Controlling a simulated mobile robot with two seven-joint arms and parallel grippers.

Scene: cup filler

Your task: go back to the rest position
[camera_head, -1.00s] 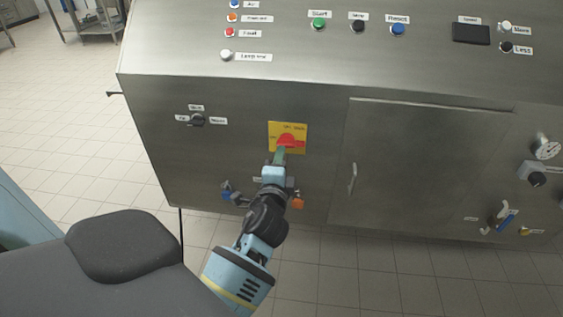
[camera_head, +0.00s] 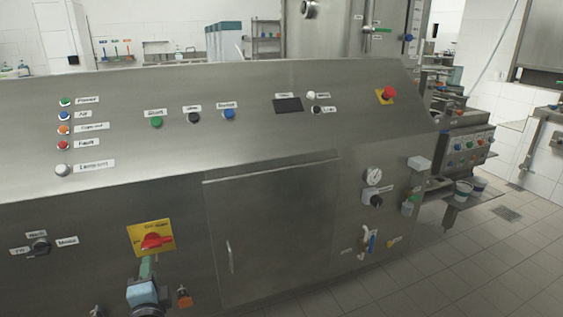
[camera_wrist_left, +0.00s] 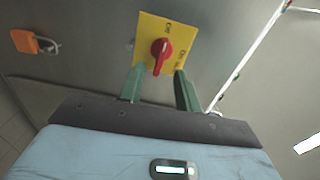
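A red rotary switch on a yellow plate (camera_head: 155,242) sits on the front of the steel machine, at the lower left of the head view. Its red knob also shows in the left wrist view (camera_wrist_left: 161,54). My left gripper (camera_head: 148,264) is just in front of and below the switch in the head view. The knob lies ahead of the fingertips, with gaps on both sides; exact depth is hard to tell. My right gripper is in neither view.
The sloped panel carries a green button (camera_head: 157,122), a blue button (camera_head: 229,114) and a red emergency button (camera_head: 389,92). An orange padlock (camera_head: 184,298) hangs right of my gripper and also shows in the left wrist view (camera_wrist_left: 26,41). Tiled floor (camera_head: 480,265) is free at right.

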